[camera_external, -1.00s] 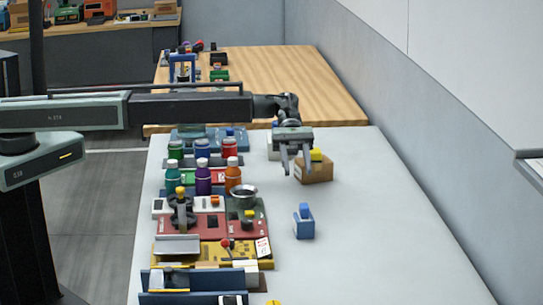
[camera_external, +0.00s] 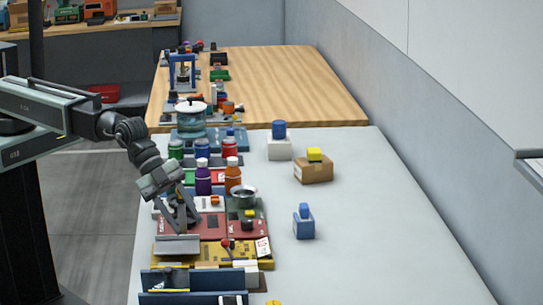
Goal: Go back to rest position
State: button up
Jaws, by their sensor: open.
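My gripper (camera_external: 181,219) is open and points down over the left side of the white table (camera_external: 350,230). It is above the red block panel and the grey plate, in front of the purple bottle (camera_external: 203,178). Nothing shows between its fingers.
Several bottles stand near the gripper, including an orange one (camera_external: 234,173). A cardboard box (camera_external: 313,171) with a yellow block, a white box (camera_external: 279,149) with a blue block and a blue block (camera_external: 303,222) stand to the right. The table's right side is clear.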

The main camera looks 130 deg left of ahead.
jog(key=shift+m+g+h, duration=0.4)
jog(key=shift+m+g, duration=0.4)
jog(key=shift+m, duration=0.1)
jog(key=s+d+f, duration=0.2)
jog(key=d, duration=0.1)
jog(key=s+d+f+b, duration=0.1)
jog(key=s+d, duration=0.2)
jog(key=s+d+f+b, duration=0.1)
jog(key=s+d+f, duration=0.1)
jog(key=d, duration=0.1)
jog(key=shift+s+d+f, duration=0.3)
jog(key=shift+d+f, duration=0.05)
jog(key=s+d+f+n+g+b, duration=0.2)
jog(key=s+d+f+g+b, duration=0.1)
jog(key=s+f, duration=0.35)
jog(key=s+a+n+g+y, duration=0.1)
jog(key=s+a+n+g, duration=0.3)
jog(key=s+a, duration=0.7)
jog(key=shift+s+f+n+g+p, duration=0.15)
jog(key=shift+f+n+g+p, duration=0.2)
jog(key=shift+n, duration=0.75)
